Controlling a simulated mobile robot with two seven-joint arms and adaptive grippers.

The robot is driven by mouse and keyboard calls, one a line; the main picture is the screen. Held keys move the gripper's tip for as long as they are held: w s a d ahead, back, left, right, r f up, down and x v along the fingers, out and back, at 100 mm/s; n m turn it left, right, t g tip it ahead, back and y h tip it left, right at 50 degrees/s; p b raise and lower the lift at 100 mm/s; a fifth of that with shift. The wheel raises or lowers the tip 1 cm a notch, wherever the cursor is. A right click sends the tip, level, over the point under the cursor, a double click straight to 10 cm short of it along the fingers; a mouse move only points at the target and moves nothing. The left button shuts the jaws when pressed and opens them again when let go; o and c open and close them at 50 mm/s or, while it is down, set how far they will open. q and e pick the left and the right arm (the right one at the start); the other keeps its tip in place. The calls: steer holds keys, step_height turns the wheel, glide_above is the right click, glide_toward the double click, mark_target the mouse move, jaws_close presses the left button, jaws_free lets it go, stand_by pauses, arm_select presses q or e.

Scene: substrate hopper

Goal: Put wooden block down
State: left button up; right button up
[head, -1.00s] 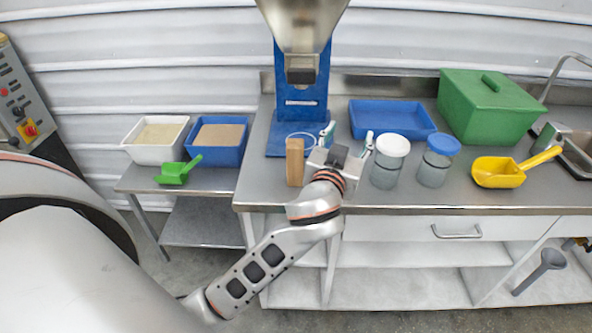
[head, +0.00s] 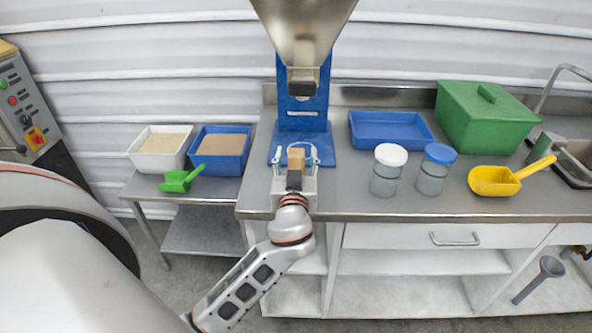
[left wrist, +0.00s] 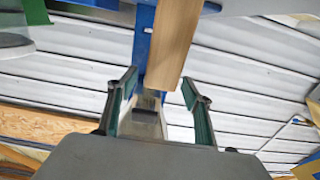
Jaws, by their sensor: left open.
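The wooden block (head: 296,154) stands upright on the steel counter, just in front of the blue base of the hopper stand. Its lower part is hidden behind my left gripper (head: 296,161) in the head view. That gripper is open, with one finger on each side of the block. In the left wrist view, the block (left wrist: 172,42) shows between and beyond the two spread green-lined fingers (left wrist: 158,104), with a gap on both sides. My right gripper is not in view.
The steel hopper (head: 303,30) hangs above its blue stand (head: 303,105). Right of the gripper stand a white-lidded jar (head: 387,178) and a blue-lidded jar (head: 434,176).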

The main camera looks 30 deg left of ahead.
arm_select(q)
steer(key=shift+x, duration=0.75)
jaws_close()
